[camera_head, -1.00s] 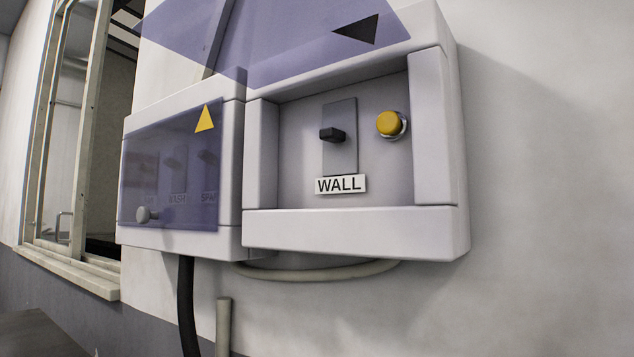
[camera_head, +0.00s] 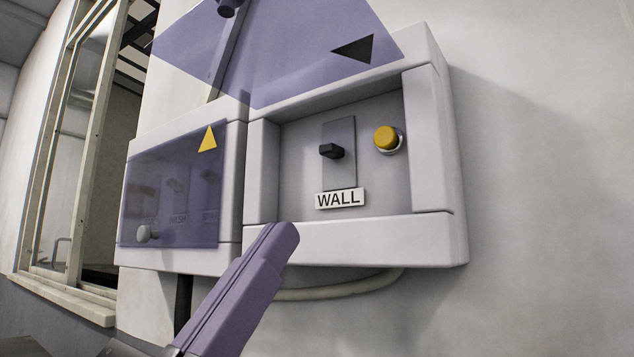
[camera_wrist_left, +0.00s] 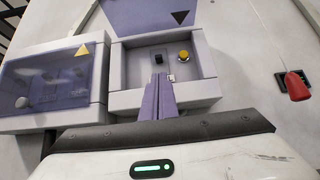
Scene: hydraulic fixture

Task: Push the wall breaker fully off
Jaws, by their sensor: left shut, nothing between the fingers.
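The wall breaker is a black toggle (camera_head: 331,151) on a grey plate above a white label reading WALL (camera_head: 340,198), inside the open right-hand box (camera_head: 355,240). It also shows in the left wrist view (camera_wrist_left: 159,60). Its lever sticks out toward me; I cannot tell its exact position. My left gripper (camera_head: 286,234) is purple, shut and empty. Its tip is in front of the box's lower rim, below and left of the label, apart from the toggle. In the left wrist view the closed fingers (camera_wrist_left: 158,80) point up toward the toggle. My right gripper is not in view.
A yellow button (camera_head: 387,138) sits right of the toggle. The tinted cover (camera_head: 300,50) of this box is raised. The left box (camera_head: 180,200) has its tinted cover closed over several switches. A red object (camera_wrist_left: 297,86) hangs at the right in the left wrist view.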

